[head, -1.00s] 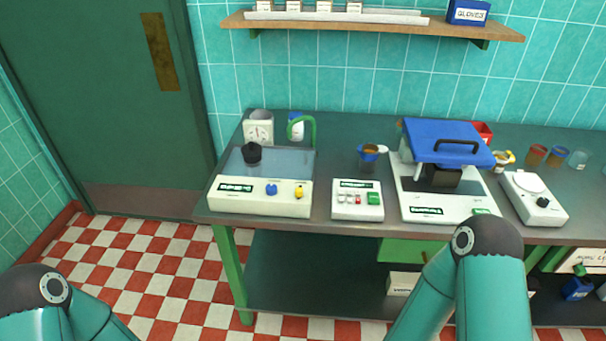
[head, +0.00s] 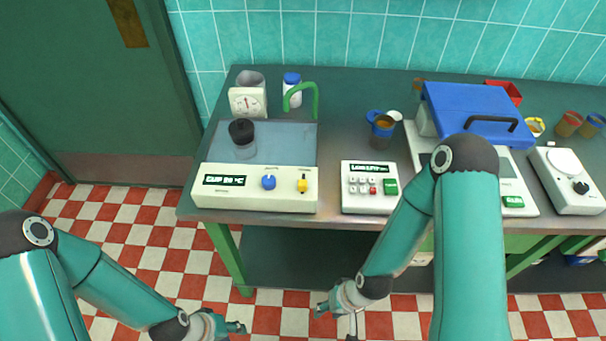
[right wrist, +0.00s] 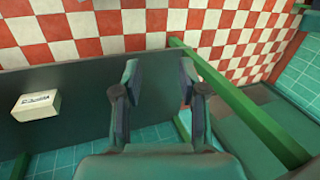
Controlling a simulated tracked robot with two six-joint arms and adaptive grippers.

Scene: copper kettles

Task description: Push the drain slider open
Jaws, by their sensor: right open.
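The drain slider appears to be the small yellow knob (head: 303,184) at the right of the front panel of a cream water bath (head: 235,202); its label is too small to read. A blue dial (head: 268,182) sits left of it. A dark-lidded cup (head: 242,138) stands on the bath's blue-grey top. My left gripper (head: 236,328) is low in front of the bench, below and left of the slider; its jaws are too small to judge. My right gripper (head: 335,318) is below the bench front, apart from everything; the right wrist view shows its fingers (right wrist: 158,78) open and empty.
A green hooked spout (head: 314,98) rises behind the bath's right side. A keypad box (head: 370,192) stands right of the bath. The green bench frame (right wrist: 240,105) runs near my right gripper. A white box (right wrist: 36,104) lies on the lower shelf.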

